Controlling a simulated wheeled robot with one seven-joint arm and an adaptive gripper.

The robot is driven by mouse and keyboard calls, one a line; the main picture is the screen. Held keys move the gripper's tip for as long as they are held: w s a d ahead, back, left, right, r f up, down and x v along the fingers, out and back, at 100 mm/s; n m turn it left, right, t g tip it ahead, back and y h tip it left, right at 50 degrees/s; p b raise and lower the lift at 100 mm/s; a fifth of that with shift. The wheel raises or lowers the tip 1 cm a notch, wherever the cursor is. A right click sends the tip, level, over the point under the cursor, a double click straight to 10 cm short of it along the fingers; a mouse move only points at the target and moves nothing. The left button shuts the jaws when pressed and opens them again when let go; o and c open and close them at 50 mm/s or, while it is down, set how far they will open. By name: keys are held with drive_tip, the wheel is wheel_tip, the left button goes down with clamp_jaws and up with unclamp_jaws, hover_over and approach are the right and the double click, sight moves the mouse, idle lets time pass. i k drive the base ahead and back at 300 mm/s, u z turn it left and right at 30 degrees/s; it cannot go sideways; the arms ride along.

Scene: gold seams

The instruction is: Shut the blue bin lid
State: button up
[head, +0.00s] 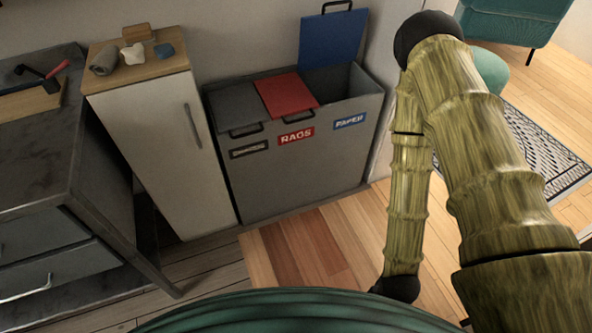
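The blue lid (332,40) stands raised at the back of the right compartment of a grey three-part bin (300,177). It leans against the wall, with a black handle at its top edge. The compartment under it is open, and its front carries a blue label that seems to read PAPER (349,121). The red lid (286,94) in the middle and the grey lid (238,107) on the left lie shut. My bamboo-like arm is to the right of the bin, apart from the blue lid. My gripper is not in view.
A white cabinet (150,145) with a wooden top holding small items stands left of the bin. A dark workbench with drawers (60,190) is at far left. Wooden floor (310,245) in front of the bin is clear. A teal chair (515,22) and patterned rug (540,150) are at right.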

sight(326, 39)
drive_tip(key=u, duration=0.55)
drive_tip(key=i, duration=1.15)
drive_tip(key=z, duration=0.55)
